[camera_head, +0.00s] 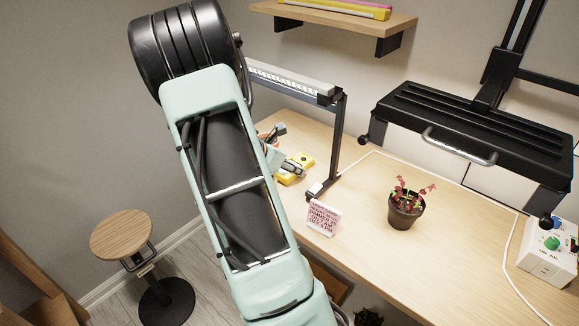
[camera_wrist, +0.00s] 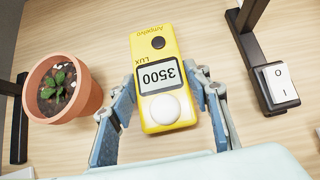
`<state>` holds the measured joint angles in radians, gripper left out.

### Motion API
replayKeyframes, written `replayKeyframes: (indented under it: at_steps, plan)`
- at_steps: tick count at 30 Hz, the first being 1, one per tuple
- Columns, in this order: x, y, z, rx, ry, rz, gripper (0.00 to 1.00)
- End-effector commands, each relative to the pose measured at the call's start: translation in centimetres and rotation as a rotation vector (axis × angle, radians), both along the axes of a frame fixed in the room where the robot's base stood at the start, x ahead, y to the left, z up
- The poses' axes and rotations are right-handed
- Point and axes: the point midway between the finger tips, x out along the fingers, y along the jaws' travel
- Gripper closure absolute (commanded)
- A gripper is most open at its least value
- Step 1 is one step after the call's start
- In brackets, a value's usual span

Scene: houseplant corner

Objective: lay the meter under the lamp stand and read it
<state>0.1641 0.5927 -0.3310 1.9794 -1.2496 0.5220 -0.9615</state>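The yellow light meter (camera_wrist: 162,50) lies face up between the two dark legs of the lamp stand (camera_head: 338,140), on or just above the table. In the head view the meter (camera_head: 296,176) is partly hidden by my gripper (camera_head: 289,166) and arm.
A rocker switch (camera_wrist: 281,83) sits on the stand's foot. A terracotta pot (camera_wrist: 88,98) stands left of the meter. A pink printed card (camera_head: 323,219) and a dark potted plant (camera_head: 404,207) stand on the table (camera_head: 450,235). A white box with knobs (camera_head: 548,255) is at right.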

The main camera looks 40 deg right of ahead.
Motion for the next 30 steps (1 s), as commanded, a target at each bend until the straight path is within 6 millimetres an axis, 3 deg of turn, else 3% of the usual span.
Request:
replayKeyframes:
  at_steps: [5, 15, 30]
  plan:
    - [0.0, 0.0, 0.0, 0.001, 0.000, 0.000, 0.38]
    - [0.0, 0.0, 0.4, 0.001, 0.000, 0.000, 0.38]
    - [-0.5, 6.8, 7.2, 0.001, -0.002, 0.002, 0.38]
